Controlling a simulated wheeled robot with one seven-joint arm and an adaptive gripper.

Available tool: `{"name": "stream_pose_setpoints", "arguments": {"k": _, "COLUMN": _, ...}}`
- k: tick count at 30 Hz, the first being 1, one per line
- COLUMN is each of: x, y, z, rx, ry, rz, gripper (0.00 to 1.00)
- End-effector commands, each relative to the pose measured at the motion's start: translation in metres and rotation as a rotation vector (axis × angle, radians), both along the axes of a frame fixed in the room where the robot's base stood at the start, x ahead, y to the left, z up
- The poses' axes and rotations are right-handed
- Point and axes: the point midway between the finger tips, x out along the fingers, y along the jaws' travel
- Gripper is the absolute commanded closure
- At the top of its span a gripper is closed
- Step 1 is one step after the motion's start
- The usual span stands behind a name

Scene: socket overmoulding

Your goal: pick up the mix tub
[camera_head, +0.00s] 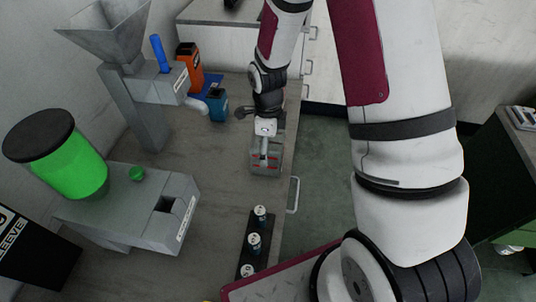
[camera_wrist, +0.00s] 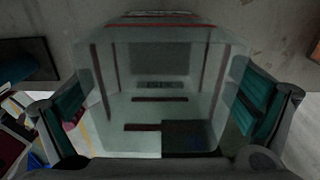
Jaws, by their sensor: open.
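The mix tub is a pale, see-through square tub with red bands. In the wrist view the mix tub (camera_wrist: 158,58) fills the middle, and I look down into it. In the head view it seems to be the small grey box with red marks (camera_head: 265,168) near the bench's right edge. My gripper (camera_wrist: 160,112) is open, with one teal pad on each side of the tub. A gap seems to show at the right pad; contact at the left is unclear. In the head view my gripper (camera_head: 265,130) is right above the tub, its fingers hard to make out.
On the bench (camera_head: 205,237) stand a grey hopper machine (camera_head: 143,100), an orange container (camera_head: 190,68), a blue container (camera_head: 217,105) and a grey machine with a green tank (camera_head: 70,165). A black rack (camera_head: 245,245) of small cylinders is nearer me. Bare bench lies left of the tub.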

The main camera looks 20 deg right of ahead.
Motion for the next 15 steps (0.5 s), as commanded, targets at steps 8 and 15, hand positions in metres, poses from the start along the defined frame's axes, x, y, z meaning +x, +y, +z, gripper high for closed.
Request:
{"name": "stream_pose_setpoints", "arguments": {"k": 8, "x": 0.0006, "y": 0.0003, "z": -0.0036, "rx": 0.001, "ry": -0.003, "rz": 0.0, "gripper": 0.0}}
{"name": "stream_pose_setpoints", "arguments": {"k": 15, "x": 0.0006, "y": 0.0004, "z": -0.0035, "rx": 0.0, "ry": -0.001, "rz": 0.0, "gripper": 0.5}}
